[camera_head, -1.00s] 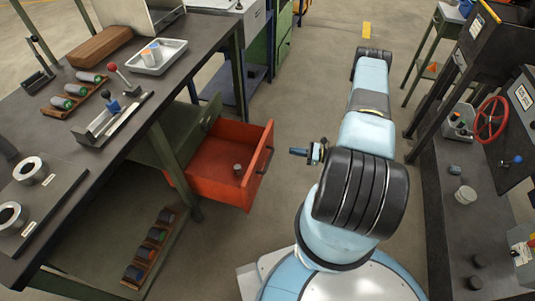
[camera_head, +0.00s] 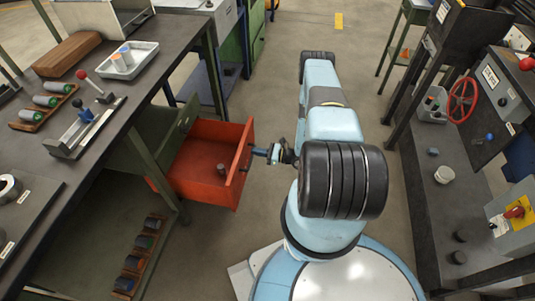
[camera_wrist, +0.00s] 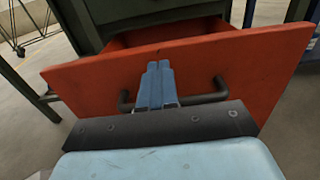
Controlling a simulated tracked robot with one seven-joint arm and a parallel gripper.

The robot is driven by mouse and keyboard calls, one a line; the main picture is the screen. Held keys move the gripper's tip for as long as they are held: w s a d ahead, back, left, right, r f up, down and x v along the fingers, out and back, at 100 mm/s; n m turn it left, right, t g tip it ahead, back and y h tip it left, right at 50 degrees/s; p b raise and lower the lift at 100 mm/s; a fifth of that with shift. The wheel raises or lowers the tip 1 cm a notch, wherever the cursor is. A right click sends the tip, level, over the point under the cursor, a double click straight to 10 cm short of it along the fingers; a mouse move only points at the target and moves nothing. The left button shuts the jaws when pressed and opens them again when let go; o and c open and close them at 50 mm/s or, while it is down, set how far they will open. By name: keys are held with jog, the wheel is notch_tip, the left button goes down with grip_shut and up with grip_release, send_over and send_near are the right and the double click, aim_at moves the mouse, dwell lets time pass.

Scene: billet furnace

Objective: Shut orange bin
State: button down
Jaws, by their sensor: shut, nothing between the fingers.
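My gripper (camera_head: 254,150) is shut and empty at the handle. In the wrist view its blue fingers (camera_wrist: 155,72) lie over the handle's middle, pointing at the panel. I cannot tell whether they touch the panel.
The workbench (camera_head: 140,75) at left carries a white tray (camera_head: 129,62), a red-knobbed lever and a rack of cylinders. A rack (camera_head: 138,258) sits on the lower shelf. A dark bench (camera_head: 432,215) with a red handwheel (camera_head: 462,100) stands at right.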

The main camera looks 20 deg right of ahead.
aim_at(243, 149)
jog(key=shift+x, duration=1.9)
